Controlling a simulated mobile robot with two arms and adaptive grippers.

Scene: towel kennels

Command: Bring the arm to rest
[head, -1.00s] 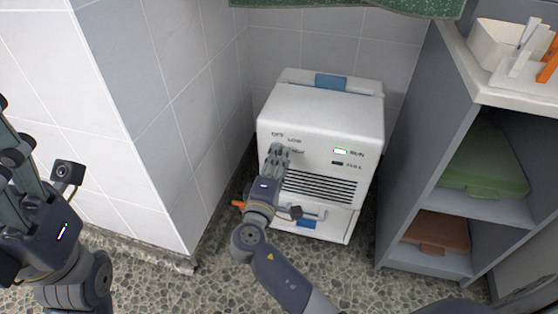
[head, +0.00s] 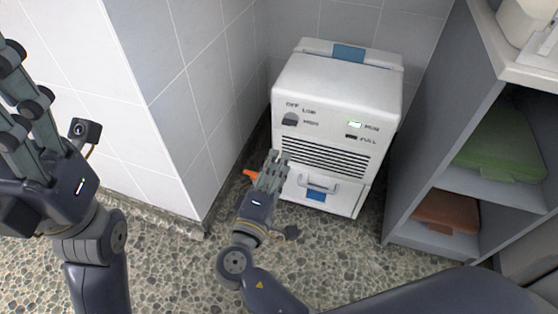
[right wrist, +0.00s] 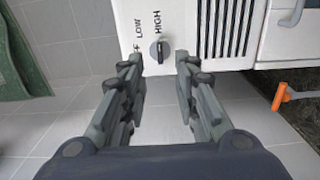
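My right gripper (head: 274,168) is in front of the lower part of a white dehumidifier-like machine (head: 335,85). In the right wrist view its two fingers (right wrist: 160,75) are apart with nothing between them. The machine's dark knob (right wrist: 158,50) shows just beyond the fingertips there, clear of them; in the head view the knob (head: 290,119) is above the gripper. My left gripper (head: 22,95) is raised at the left edge. Its fingers are partly cut off, so its opening is unclear.
A grey shelf unit (head: 400,190) stands to the right, with a green folded towel (head: 500,143) and a brown one (head: 446,210). A tiled wall corner (head: 190,110) is at the left. An orange item (head: 250,174) lies behind the right gripper. The pebbled floor (head: 180,270) is open in front.

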